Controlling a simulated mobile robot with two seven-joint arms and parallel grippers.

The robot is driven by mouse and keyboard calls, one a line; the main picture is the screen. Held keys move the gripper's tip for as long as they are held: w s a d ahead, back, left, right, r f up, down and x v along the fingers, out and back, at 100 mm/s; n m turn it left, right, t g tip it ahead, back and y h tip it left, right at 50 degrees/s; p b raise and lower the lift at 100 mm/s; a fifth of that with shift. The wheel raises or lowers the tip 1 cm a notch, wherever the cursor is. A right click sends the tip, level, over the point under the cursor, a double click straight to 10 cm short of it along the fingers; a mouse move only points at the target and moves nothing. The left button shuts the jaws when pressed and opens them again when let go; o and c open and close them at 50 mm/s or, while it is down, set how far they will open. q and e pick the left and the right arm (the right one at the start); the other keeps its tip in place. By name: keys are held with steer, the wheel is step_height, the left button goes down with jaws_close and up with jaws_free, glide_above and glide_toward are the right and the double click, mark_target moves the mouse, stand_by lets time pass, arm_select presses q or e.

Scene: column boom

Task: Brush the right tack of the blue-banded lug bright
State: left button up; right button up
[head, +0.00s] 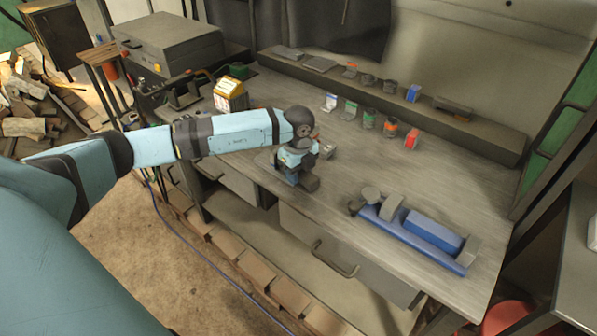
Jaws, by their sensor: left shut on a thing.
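My left arm reaches in from the left over the bench, and its wrist bends down at the front edge. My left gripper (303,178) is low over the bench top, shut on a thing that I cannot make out. A small grey piece shows just right of the wrist, partly hidden by it. A blue-marked piece (413,93) also sits on the ledge. I cannot tell which is the blue-banded lug, and no tack can be made out. My right gripper is out of view.
A blue tray (388,232) with grey parts and a blue block lies at the right front. A raised ledge (490,138) runs along the back. A yellow-and-white box (230,96) and a grey case (168,45) are to the left. The bench middle is clear.

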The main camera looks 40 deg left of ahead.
arm_select(q)
steer(key=shift+w, duration=0.65)
steer(key=shift+s+p, duration=0.35)
steer(key=shift+s, duration=0.9)
steer(key=shift+w+f+b, duration=0.15)
steer(key=shift+w+b, duration=0.3)
steer(key=shift+w, duration=0.5)
steer(key=shift+w+d, duration=0.1)
steer(key=shift+w, duration=0.1)
steer(key=shift+s+p, duration=0.6)
steer(key=shift+s, duration=0.6)
steer(key=shift+w+r+b, duration=0.2)
steer(key=shift+w+b, duration=0.2)
steer(key=shift+w, duration=0.85)
steer(key=shift+s+p, duration=0.3)
steer(key=shift+s, duration=0.3)
steer(key=shift+f, duration=0.1)
